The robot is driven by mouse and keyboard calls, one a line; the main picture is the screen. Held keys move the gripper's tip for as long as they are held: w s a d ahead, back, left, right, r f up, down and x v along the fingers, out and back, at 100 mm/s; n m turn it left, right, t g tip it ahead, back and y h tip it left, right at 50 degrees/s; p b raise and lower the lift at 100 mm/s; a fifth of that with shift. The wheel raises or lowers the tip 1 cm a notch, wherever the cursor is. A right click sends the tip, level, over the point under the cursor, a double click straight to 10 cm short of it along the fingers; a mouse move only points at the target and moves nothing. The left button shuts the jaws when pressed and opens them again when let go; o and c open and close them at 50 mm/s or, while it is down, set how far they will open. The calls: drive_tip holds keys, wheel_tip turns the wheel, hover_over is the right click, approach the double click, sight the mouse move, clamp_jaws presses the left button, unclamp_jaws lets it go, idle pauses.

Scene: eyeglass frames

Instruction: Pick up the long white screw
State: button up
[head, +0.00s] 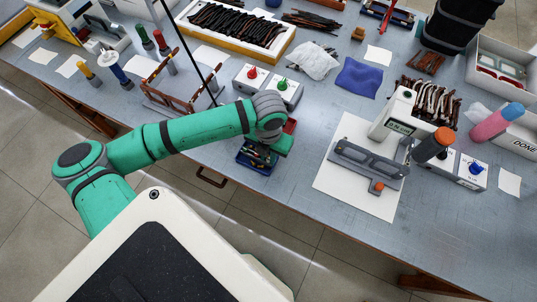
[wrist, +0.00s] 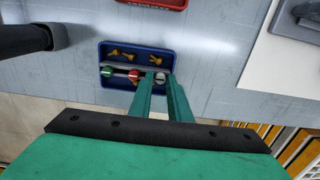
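A blue tray (wrist: 104,70) lies near the table's front edge, and in the head view (head: 240,158) my wrist partly covers it. In its front part the wrist view shows a green round head (wrist: 107,71), a red one (wrist: 134,75) and a white one (wrist: 160,77), which looks like the white screw. The length of its shaft is hidden. My gripper (wrist: 160,75) is over the tray, its green fingers apart on either side of the white head. Contact with it cannot be made out. In the head view the fingers are hidden.
Several small yellow-orange screws (wrist: 124,54) lie in the tray's back part. A red tray (head: 290,126) is just behind. A grey eyeglass fixture (head: 368,165) on white paper (head: 340,195) is to the right. Brown frames on a rack (head: 178,102) stand to the left.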

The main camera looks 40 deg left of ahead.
sight(268, 159)
clamp_jaws()
drive_tip(key=shift+r, duration=0.1)
drive_tip(key=shift+r, duration=1.9)
